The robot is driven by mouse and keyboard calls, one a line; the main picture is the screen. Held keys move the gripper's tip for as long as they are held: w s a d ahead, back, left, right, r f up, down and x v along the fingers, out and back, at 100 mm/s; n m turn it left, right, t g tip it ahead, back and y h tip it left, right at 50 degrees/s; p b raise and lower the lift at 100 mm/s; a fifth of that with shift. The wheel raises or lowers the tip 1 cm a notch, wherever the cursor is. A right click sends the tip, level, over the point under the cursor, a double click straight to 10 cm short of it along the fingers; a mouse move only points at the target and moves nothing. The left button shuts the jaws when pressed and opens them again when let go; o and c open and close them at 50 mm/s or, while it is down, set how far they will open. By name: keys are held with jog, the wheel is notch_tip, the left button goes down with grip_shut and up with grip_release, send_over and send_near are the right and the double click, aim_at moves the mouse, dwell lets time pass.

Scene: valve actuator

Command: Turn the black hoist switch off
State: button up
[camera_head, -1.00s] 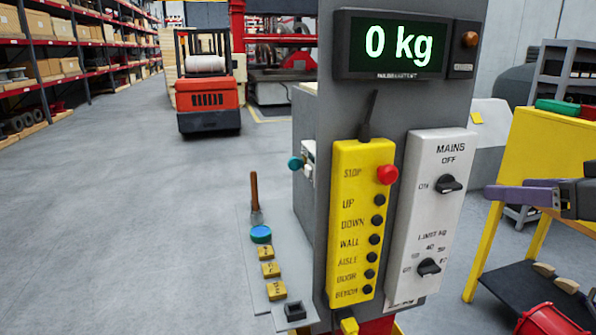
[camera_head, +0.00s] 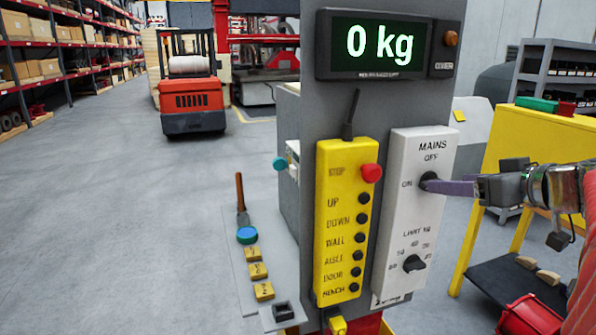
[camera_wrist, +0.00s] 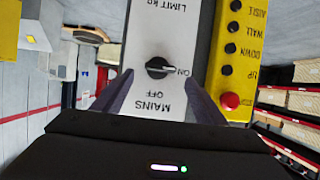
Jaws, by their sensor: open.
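The black mains switch (camera_head: 428,182) is a rotary knob on the white panel (camera_head: 400,220), under the words MAINS and OFF, with ON at its left. In the wrist view the knob (camera_wrist: 158,68) has a pale pointer mark directed at ON. My gripper (camera_head: 440,186) reaches in from the right, its purple fingers at the knob in the head view. In the wrist view my gripper (camera_wrist: 158,85) is open, one finger on each side of the knob, with gaps visible. Whether a finger touches the knob cannot be told.
A second black knob (camera_head: 413,263), marked as a limit in kg, sits lower on the white panel. Left of it is a yellow pendant (camera_head: 343,225) with a red stop button (camera_head: 371,173) and several black buttons. The display (camera_head: 385,45) above reads 0 kg.

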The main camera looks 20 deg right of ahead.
jog(key=x, duration=0.4)
jog(key=shift+w+f, duration=0.1)
jog(key=shift+w, duration=0.05)
jog(key=shift+c, duration=0.5)
jog(key=c, duration=1)
jog(key=shift+o, duration=0.3)
